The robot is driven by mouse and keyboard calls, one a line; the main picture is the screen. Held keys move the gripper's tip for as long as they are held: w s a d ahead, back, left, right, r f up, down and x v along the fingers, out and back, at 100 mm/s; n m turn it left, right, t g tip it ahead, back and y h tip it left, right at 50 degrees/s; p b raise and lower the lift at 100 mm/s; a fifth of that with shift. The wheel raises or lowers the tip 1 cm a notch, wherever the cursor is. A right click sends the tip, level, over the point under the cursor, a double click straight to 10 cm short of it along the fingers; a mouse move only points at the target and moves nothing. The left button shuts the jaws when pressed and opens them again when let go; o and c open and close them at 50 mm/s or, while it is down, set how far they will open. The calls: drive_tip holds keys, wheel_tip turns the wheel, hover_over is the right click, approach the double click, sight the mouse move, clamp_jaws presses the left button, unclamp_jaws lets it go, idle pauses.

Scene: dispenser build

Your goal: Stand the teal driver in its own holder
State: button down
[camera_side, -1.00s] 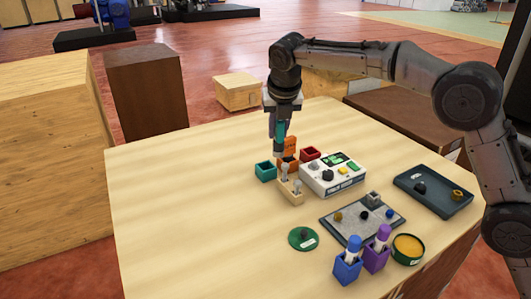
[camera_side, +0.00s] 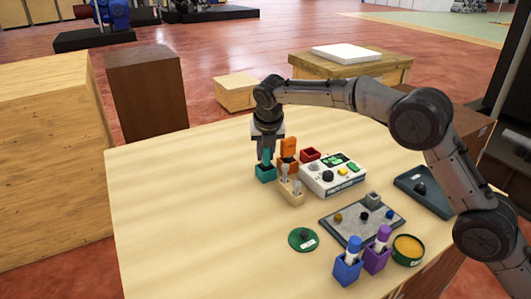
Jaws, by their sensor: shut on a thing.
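The teal driver (camera_side: 266,158) is upright between the fingers of my gripper (camera_side: 266,150), which is shut on it. The teal holder (camera_side: 265,174) is a small square open-topped box on the table, directly under the driver. The driver's lower end is at the holder's mouth or inside it; I cannot tell how deep it goes. The fingers cover part of the driver.
Close to the right are an orange driver in its holder (camera_side: 288,163), a wooden block with pegs (camera_side: 291,190) and a red holder (camera_side: 310,155). A white device (camera_side: 333,176) stands further right. Blue (camera_side: 347,270) and purple (camera_side: 377,258) holders are in front. The table's left side is clear.

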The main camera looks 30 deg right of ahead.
drive_tip(key=c, duration=0.8)
unclamp_jaws()
drive_tip(key=shift+f, duration=0.15)
drive_tip(key=shift+o, duration=0.2)
drive_tip(key=v, duration=1.2)
drive_tip(key=shift+r, duration=0.2)
